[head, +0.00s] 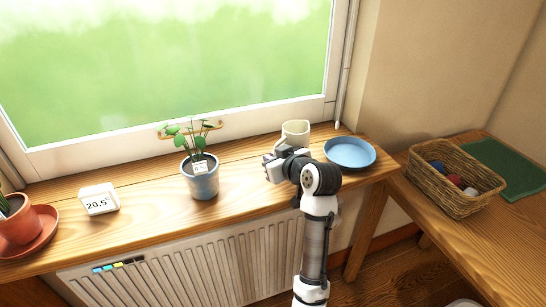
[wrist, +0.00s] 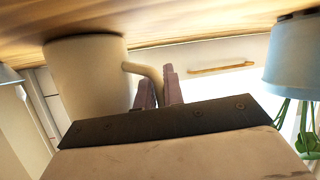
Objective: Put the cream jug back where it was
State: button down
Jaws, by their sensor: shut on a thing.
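The cream jug (head: 296,131) is upright at the back of the wooden window sill, between the potted plant and the blue dish. My gripper (head: 279,160) is just in front of it, and my wrist hides the jug's lower part. In the wrist view, which is upside down, the jug (wrist: 88,75) has its curved handle towards my fingers. My gripper (wrist: 160,86) is shut on that handle. The jug's base is at or very close to the sill wood; I cannot tell whether it touches.
The blue dish (head: 350,152) is close to the right. The plant in a blue-grey pot (head: 202,183) is to the left, also in the wrist view (wrist: 294,62). A thermometer display (head: 99,200) and terracotta pot (head: 20,226) stand further left. A wicker basket (head: 452,192) is on the right bench.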

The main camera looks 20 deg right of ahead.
jog(key=shift+f, duration=0.1)
jog(key=c, duration=1.5)
grip_release()
jog(key=shift+s+r, duration=0.1)
jog(key=shift+r, duration=0.15)
jog(key=b+v, duration=0.2)
jog(key=v, duration=1)
jog(key=shift+a, duration=0.1)
